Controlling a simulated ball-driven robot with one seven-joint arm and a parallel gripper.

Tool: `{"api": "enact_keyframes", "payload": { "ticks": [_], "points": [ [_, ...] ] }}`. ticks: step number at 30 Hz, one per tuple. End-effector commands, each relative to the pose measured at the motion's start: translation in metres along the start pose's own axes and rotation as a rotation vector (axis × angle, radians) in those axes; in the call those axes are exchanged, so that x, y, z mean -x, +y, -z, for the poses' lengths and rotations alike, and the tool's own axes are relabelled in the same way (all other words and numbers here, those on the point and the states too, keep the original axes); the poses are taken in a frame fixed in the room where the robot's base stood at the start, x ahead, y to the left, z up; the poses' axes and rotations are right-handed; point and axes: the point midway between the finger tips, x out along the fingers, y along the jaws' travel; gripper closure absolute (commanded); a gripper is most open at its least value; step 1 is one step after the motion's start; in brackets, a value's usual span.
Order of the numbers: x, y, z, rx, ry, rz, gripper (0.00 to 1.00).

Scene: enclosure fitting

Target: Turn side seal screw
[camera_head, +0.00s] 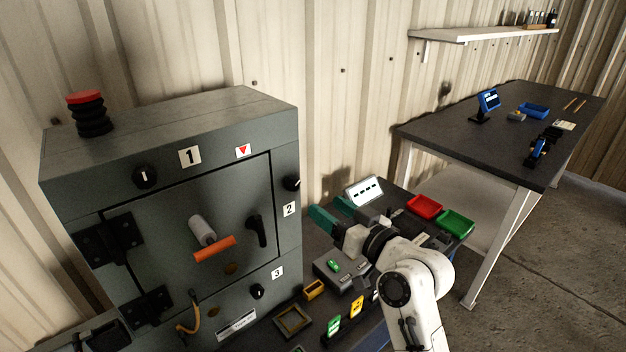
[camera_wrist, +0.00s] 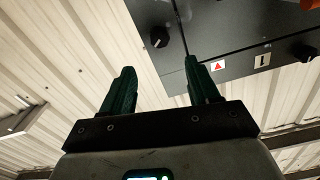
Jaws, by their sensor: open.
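A black side knob (camera_head: 291,183) with a pale mark sits at the right edge of the grey enclosure (camera_head: 170,115), just above the label 2 (camera_head: 289,209). In the wrist view a black round knob (camera_wrist: 159,37) shows beyond the fingers, roughly between their lines; it looks like this side one. My gripper (camera_head: 326,208) has green fingers, spread and empty, right of the enclosure and lower than the knob in the head view. In the wrist view my gripper (camera_wrist: 159,66) shows a clear gap between its fingertips. I see no contact with the knob.
The front carries another knob (camera_head: 145,177), an orange-and-grey handle (camera_head: 213,248) and a dark latch (camera_head: 257,231). A small display (camera_head: 364,190), red tray (camera_head: 424,206) and green tray (camera_head: 456,222) stand behind and right of my gripper. A second table (camera_head: 500,125) stands at the right.

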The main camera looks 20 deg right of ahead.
Motion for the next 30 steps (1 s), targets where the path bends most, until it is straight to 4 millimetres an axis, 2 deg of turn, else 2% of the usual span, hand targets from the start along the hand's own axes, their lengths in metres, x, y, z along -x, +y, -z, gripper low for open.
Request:
{"api": "enact_keyframes", "payload": {
  "ticks": [5, 12, 18, 24, 30],
  "points": [
    [-0.019, -0.001, 0.002, 0.0, 0.001, 0.002, 0.4],
    [-0.064, -0.001, 0.002, 0.0, -0.001, 0.001, 0.4],
    [-0.092, -0.001, 0.001, 0.0, -0.002, 0.001, 0.4],
    [-0.105, 0.0, 0.0, 0.001, -0.001, 0.0, 0.4],
    [-0.106, 0.0, -0.001, 0.001, -0.001, 0.0, 0.4]
  ]
}}
